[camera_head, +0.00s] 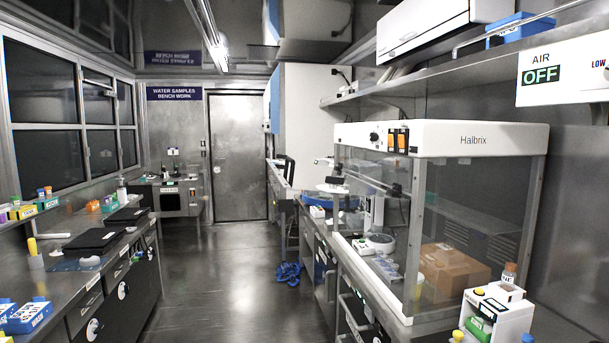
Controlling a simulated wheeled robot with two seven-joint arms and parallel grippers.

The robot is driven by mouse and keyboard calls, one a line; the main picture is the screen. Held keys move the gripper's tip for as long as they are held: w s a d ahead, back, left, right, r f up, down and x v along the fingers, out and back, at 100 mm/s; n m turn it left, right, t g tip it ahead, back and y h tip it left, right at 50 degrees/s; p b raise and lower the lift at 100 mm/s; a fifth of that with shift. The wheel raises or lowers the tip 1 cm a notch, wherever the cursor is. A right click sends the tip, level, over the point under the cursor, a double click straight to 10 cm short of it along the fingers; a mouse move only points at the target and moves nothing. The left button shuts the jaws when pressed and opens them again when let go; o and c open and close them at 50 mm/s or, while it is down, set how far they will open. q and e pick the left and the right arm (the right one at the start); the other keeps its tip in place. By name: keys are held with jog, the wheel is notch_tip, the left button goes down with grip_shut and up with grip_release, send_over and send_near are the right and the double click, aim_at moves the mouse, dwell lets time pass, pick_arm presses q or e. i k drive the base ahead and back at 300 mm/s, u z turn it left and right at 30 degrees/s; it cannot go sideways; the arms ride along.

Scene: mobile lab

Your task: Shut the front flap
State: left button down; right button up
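The clear-walled cabinet marked "Halbrix" (487,140) stands on the right bench, with a white top housing and pale frame posts. Its aisle side carries a knob and orange switches. A thin bar (360,178) with dark fittings runs slantwise across the upper part of that side and sticks out toward the aisle. It looks like the lower edge of a clear front flap tilted outward, but the pane itself is hard to make out. Below the bar, the aisle side appears open. Neither of my grippers is in view.
A cardboard box (455,270) and a white device (373,244) are in the cabinet. A white unit (495,312) stands at the near right. The left bench (75,262) holds dark flat cases. The aisle between benches is otherwise clear.

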aim_at(310, 177)
jog(key=u, duration=1.6)
jog(key=i, duration=1.55)
jog(key=z, duration=1.25)
